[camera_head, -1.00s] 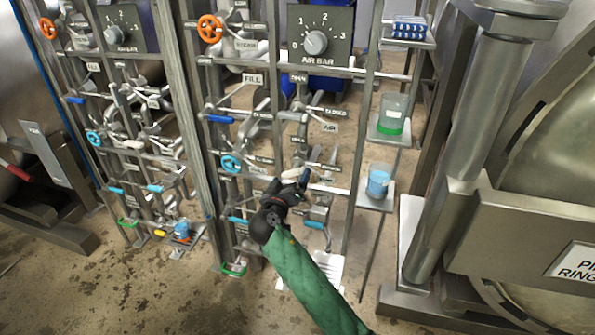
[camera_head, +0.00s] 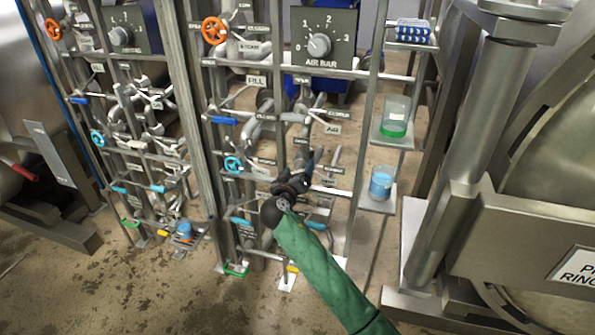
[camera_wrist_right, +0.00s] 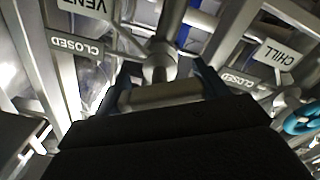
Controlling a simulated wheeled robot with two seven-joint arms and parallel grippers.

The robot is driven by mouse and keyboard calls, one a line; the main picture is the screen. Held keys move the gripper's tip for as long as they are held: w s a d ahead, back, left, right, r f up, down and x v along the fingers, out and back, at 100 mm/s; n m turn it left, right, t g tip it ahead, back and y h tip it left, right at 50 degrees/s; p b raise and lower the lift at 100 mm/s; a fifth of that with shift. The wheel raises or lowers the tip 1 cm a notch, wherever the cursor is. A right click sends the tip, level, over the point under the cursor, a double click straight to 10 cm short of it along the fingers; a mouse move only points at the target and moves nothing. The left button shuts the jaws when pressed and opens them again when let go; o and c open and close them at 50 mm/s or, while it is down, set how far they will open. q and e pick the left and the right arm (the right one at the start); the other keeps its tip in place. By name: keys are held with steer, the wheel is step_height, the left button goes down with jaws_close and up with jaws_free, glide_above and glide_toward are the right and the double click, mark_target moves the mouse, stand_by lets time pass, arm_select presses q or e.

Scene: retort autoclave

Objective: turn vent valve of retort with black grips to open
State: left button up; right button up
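My right gripper (camera_head: 308,176) is at the lower part of the right-hand pipe panel, beside the pipes right of the blue handwheel. In the right wrist view its two dark fingers (camera_wrist_right: 163,88) stand apart. A pale bar (camera_wrist_right: 160,96) lies crosswise between them, in front of a grey valve stem (camera_wrist_right: 160,62); I cannot tell whether the fingers touch it. A VENT label (camera_wrist_right: 88,6) and a CLOSED label (camera_wrist_right: 77,47) are at upper left of that view. The gripper hides most of this valve in the head view. No black grips are discernible. My left gripper is out of view.
The panel carries an orange handwheel (camera_head: 214,30), a blue handwheel (camera_head: 233,164), blue levers and an AIR BAR dial (camera_head: 319,46). Shelves at right hold a green-liquid beaker (camera_head: 394,118) and a blue-liquid beaker (camera_head: 381,182). A steel column (camera_head: 480,110) stands farther right.

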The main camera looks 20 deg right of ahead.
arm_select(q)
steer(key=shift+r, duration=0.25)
arm_select(e)
steer(key=n+p, duration=0.3)
steer(key=shift+r+n, duration=0.1)
steer(key=shift+n, duration=0.2)
steer(key=shift+n+p, duration=0.45)
steer(key=shift+n, duration=0.15)
steer(key=n+p, duration=0.3)
steer(key=shift+a+n, duration=0.1)
steer(key=shift+n, duration=0.3)
arm_select(q)
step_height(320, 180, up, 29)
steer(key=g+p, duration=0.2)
steer(key=p, duration=0.1)
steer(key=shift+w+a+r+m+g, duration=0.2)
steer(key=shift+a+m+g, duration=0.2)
arm_select(e)
steer(key=shift+f+n, duration=0.2)
steer(key=shift+n, duration=1.6)
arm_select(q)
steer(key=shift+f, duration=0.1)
arm_select(e)
steer(key=o, duration=1)
